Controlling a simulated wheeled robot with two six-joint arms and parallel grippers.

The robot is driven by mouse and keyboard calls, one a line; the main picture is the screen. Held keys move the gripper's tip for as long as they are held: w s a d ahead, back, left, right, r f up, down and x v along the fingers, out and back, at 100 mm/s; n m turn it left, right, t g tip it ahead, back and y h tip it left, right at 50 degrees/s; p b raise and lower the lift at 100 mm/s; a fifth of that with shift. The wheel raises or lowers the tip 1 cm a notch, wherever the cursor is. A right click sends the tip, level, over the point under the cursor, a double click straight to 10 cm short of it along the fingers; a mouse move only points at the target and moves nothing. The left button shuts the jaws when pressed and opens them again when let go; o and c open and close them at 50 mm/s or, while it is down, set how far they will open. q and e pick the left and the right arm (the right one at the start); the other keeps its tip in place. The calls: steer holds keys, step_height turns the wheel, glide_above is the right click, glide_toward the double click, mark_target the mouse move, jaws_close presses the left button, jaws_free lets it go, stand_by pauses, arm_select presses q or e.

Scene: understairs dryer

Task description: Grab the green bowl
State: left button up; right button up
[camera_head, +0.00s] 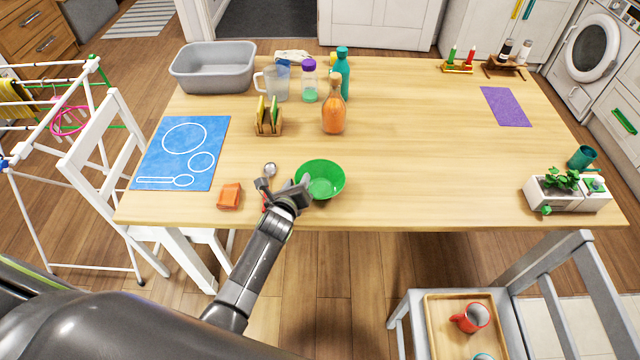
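The green bowl (326,180) stands upright on the wooden table near its front edge, and looks empty. My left gripper (284,184) is at the bowl's left side. Its two fingers look spread apart, the right one overlapping the bowl's left rim in the picture, the left one out beyond the rim. I cannot tell whether a finger touches the bowl. The gripper hides a small part of the bowl's left edge. My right gripper is not in view.
A spoon (269,170) lies just behind the gripper, and an orange block (229,196) lies to its left. A toast rack (268,127) and an orange bottle (334,112) stand farther back. The table (430,170) right of the bowl is clear.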

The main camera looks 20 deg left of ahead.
arm_select(q)
jaws_close()
